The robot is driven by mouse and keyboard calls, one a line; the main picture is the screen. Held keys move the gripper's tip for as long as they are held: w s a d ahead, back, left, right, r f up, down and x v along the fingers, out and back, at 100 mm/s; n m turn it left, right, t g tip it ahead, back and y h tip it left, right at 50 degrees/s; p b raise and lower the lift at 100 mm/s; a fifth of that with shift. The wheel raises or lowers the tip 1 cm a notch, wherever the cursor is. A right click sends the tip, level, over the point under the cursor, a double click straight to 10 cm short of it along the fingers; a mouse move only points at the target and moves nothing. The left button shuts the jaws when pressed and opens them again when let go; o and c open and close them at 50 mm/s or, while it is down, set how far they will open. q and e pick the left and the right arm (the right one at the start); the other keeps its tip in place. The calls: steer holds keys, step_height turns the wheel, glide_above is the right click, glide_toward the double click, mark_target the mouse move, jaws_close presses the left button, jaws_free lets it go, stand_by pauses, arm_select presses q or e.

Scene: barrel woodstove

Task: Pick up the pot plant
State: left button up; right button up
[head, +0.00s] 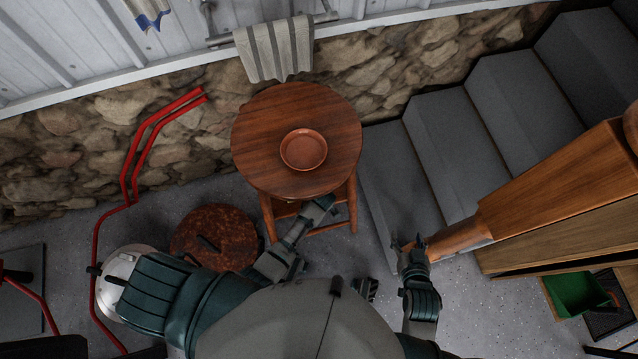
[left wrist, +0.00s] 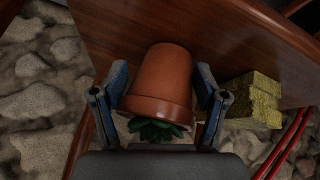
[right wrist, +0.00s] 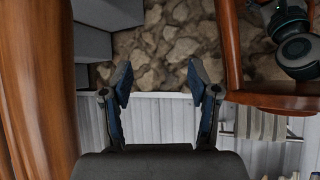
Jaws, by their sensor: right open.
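The pot plant is a terracotta pot (left wrist: 160,80) with green leaves (left wrist: 156,131), shown leaves-down in the left wrist view. My left gripper (left wrist: 163,85) is open, with one finger on each side of the pot; I cannot tell whether they touch it. In the head view my left gripper (head: 318,208) is at the front edge of the round wooden table (head: 255,145), and the pot is not visible there. My right gripper (head: 408,247) is open and empty, to the right of the table; it also shows in the right wrist view (right wrist: 160,85).
A terracotta saucer (head: 304,150) lies on the tabletop. Yellowish blocks (left wrist: 252,98) are beside the pot. Grey steps (head: 515,110) and a wooden post (head: 545,195) stand at right. A rusty round lid (head: 215,235) and red pipes (head: 130,175) are at left.

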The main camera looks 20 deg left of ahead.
arm_select(q)
steer(key=c, duration=0.7)
steer(key=shift+d, duration=0.1)
